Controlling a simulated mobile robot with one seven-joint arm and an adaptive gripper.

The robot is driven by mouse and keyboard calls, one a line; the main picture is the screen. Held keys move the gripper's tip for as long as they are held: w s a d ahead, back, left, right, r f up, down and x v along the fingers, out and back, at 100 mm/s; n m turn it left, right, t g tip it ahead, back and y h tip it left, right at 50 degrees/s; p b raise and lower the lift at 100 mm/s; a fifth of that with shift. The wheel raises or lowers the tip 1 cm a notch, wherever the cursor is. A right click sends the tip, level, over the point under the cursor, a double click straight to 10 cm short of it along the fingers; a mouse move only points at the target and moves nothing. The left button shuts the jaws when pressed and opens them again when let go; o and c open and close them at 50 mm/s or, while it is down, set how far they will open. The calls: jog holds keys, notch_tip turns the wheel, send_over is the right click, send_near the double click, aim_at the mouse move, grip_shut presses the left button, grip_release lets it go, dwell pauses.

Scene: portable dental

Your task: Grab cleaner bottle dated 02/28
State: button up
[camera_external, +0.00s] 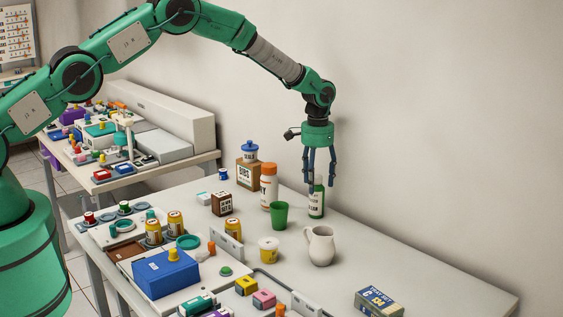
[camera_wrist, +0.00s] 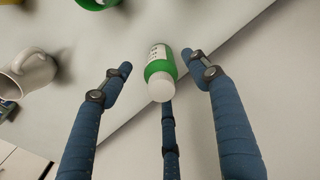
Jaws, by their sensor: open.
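A green bottle (camera_external: 316,203) with a white label stands upright near the back edge of the table by the wall. In the wrist view the green bottle (camera_wrist: 161,68) shows its white cap between the fingers; the label print is too small to read a date. My gripper (camera_external: 320,179) is open with its blue fingers pointing down around the bottle's upper part. In the wrist view my gripper (camera_wrist: 161,70) has fingers left, right and behind the cap, and no clear contact. A white bottle with an orange cap (camera_external: 268,187) stands just left of it.
A green cup (camera_external: 279,215) and a white pitcher (camera_external: 321,246) stand close in front of the bottle. A blue box (camera_external: 166,274) and several small items crowd the front left. The table's right side is mostly clear, with a small box (camera_external: 379,302).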

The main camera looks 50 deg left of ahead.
aim_at(317, 193)
jog(key=shift+w+f, duration=0.1)
jog(key=shift+f, duration=2.5)
jog(key=shift+c, duration=0.3)
jog(key=c, duration=1.3)
jog(key=shift+r, duration=0.1)
jog(key=shift+r, duration=4.95)
